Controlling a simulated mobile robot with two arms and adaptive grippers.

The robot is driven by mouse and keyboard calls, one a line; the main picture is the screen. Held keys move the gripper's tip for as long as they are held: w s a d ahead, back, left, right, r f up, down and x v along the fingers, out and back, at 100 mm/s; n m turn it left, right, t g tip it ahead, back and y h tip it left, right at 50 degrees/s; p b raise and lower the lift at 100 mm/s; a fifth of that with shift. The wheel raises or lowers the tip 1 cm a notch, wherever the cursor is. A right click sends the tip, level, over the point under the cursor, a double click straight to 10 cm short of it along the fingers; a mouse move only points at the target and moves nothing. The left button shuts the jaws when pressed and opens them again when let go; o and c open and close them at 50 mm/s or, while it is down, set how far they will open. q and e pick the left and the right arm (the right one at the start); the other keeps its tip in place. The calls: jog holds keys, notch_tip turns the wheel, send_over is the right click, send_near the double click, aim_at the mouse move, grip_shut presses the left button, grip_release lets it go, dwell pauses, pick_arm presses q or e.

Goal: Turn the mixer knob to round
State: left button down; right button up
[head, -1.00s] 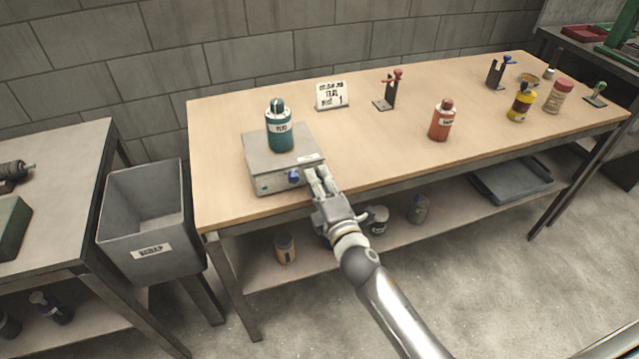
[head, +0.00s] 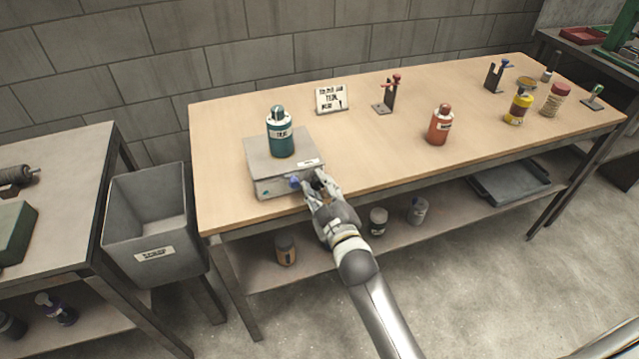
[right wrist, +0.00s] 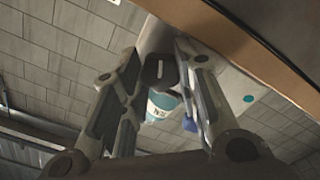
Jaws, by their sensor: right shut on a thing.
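The mixer (head: 260,160) is a flat grey box at the front left of the wooden table. A teal bottle (head: 281,135) stands upright on it. In the right wrist view, the dark mixer knob (right wrist: 160,74) with a pale line mark sits between my fingertips. My right gripper (head: 319,185) is at the mixer's front face, shut on this knob; its fingers hide much of the knob in the head view. A blue control (head: 295,181) is just left of the fingers on the same face. My left gripper is not in view.
A small sign (head: 331,98), a stand with a red clamp (head: 388,95) and an orange bottle (head: 440,125) stand to the right on the table. A grey scrap bin (head: 150,215) is at the left. The table's front edge is just below my gripper.

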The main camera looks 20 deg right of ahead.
jog(key=m+p, duration=0.1)
jog(key=m, duration=0.2)
jog(key=shift+m, duration=0.3)
jog(key=shift+f+m+p, duration=0.1)
jog(key=shift+m+p, duration=0.8)
jog(key=shift+m, duration=0.7)
jog(key=o, duration=1)
jog(key=shift+s, duration=0.2)
jog(key=s, duration=1.1)
jog(key=shift+s+d, duration=0.25)
jog(key=shift+s, duration=0.05)
